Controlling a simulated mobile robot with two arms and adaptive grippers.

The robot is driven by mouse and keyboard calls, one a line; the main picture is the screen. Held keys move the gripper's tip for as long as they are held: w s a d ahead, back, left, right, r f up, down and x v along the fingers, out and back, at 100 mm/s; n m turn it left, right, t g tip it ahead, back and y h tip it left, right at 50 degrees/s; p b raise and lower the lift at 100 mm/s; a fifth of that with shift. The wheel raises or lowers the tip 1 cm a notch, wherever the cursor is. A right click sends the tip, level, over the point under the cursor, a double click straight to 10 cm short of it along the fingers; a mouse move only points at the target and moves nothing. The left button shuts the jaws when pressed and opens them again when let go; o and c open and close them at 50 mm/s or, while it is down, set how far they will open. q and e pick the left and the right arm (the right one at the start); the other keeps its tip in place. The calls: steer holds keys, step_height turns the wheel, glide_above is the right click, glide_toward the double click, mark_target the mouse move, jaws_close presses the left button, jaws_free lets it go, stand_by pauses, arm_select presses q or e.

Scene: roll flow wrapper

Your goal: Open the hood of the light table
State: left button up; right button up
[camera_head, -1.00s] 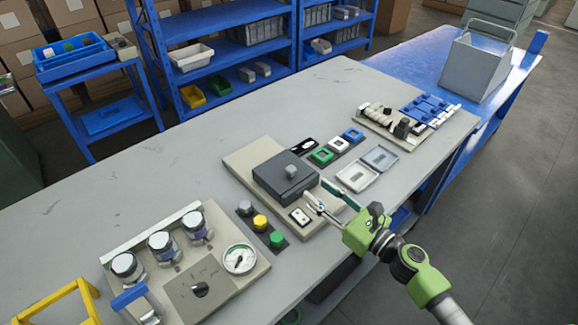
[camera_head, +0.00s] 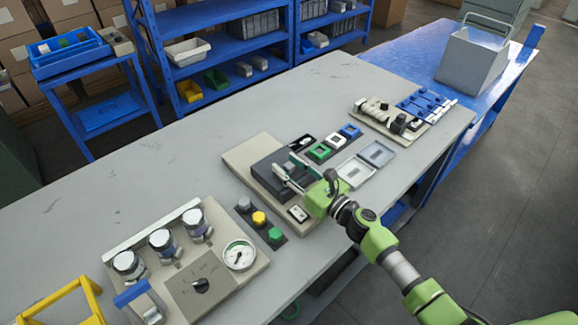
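The light table appears as a beige base plate (camera_head: 245,155) with a dark grey box-shaped hood (camera_head: 268,172) on it, near the middle of the workbench in the head view. The hood looks closed. My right gripper (camera_head: 285,172) reaches over the hood from the right. Its fingers are at the top of the hood, where the grey knob was visible, and they cover the knob. I cannot tell whether the fingers touch or grip it. A small white switch panel (camera_head: 298,213) sits on the base in front of the hood. My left gripper is not in view.
Grey, yellow and green buttons (camera_head: 259,219) stand left of the light table, beside a panel with jars and a gauge (camera_head: 239,255). Small coloured frames (camera_head: 320,152) and an open flat case (camera_head: 356,171) lie to the right.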

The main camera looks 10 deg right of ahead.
mark_target(279, 164)
jaws_close()
steer(key=shift+b+x, duration=0.5)
steer(key=shift+x, duration=1.7)
steer(key=shift+s, duration=0.1)
steer(key=shift+o, duration=1.1)
jaws_free()
steer(key=shift+d, duration=0.1)
steer(key=v, duration=1.2)
steer(key=shift+f, duration=0.1)
